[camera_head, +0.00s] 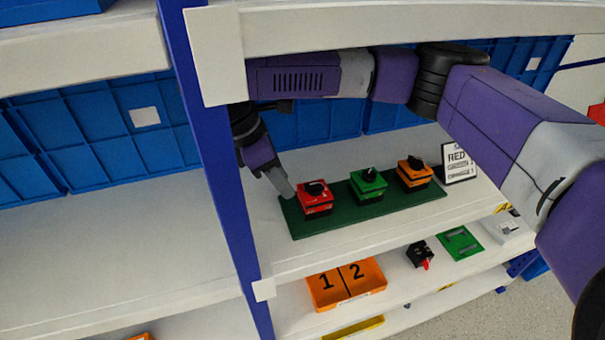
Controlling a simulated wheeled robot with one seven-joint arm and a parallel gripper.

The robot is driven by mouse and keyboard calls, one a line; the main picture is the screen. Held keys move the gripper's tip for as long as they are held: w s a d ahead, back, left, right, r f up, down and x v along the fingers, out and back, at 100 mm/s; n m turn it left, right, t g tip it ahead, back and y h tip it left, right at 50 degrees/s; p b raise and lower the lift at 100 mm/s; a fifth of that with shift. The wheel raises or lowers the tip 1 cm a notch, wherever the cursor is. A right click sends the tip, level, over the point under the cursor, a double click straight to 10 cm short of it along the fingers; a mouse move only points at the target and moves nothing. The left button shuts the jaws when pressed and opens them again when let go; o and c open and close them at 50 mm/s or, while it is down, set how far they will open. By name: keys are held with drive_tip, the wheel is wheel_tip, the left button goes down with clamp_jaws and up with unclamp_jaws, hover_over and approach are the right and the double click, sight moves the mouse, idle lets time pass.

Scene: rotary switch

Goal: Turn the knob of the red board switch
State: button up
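The red board switch (314,203) stands at the left end of a dark green base board (340,221) on the shelf. Its black knob (316,187) sits on top. A green switch (368,188) is in the middle and an orange switch (414,175) at the right, each with a black knob. My gripper (284,191) points down just left of the red switch, close to it. Its grey fingertips look apart from the knob. The two fingers overlap in this view, so their opening is hidden.
A blue post (226,190) rises close left of my gripper. Blue crates (310,133) line the back. The lower shelf holds an orange box marked 1 and 2 (347,284). An upper shelf (380,25) hangs above my arm.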

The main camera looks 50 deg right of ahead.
sight(307, 185)
drive_tip(key=s+d, duration=0.2)
drive_tip(key=d, duration=0.1)
drive_tip(key=shift+s+d+p, duration=0.15)
drive_tip(key=shift+d+p, duration=0.05)
drive_tip(key=shift+p, duration=0.15)
drive_tip(key=shift+s+d+f, duration=0.1)
drive_tip(key=shift+d+f, duration=0.1)
drive_tip(key=shift+f, duration=0.35)
clamp_jaws()
